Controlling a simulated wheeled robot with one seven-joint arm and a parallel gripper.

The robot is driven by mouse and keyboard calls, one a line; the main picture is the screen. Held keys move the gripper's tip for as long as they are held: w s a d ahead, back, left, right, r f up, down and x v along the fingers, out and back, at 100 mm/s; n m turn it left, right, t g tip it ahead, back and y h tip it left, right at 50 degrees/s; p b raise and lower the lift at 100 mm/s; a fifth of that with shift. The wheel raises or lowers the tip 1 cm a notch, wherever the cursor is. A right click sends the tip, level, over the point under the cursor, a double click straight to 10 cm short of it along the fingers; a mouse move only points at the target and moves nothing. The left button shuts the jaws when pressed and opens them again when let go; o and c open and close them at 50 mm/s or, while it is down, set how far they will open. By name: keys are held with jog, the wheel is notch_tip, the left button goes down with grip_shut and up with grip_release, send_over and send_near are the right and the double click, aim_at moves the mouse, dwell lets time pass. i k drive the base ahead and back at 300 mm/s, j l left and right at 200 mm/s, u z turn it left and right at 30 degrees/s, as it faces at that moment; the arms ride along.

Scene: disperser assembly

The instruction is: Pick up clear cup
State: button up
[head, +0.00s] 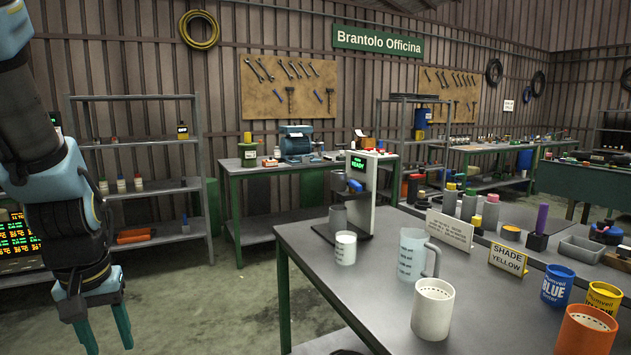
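A clear, see-through cup with a handle and pale markings (410,258) stands upright on the near grey table, right of centre in the head view. A cream-white cup (432,310) stands in front of it and slightly to its right. A smaller whitish cup (346,249) stands to its left, near the dispenser. My gripper (105,335) hangs at the lower left, beyond the table's left edge and far from the clear cup. Its two teal fingers are spread apart with nothing visible between them.
The grey table (335,287) has bare room at its front left. A dispenser with a green display (358,190) stands at its back left. A yellow shade sign (508,258), a blue cup (557,287) and an orange cup (586,331) stand to the right.

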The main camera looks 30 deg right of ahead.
aim_at(346, 242)
jog(key=i+z, duration=0.15)
jog(key=i, duration=0.75)
jog(key=i+j+z, duration=0.1)
jog(key=i, duration=0.75)
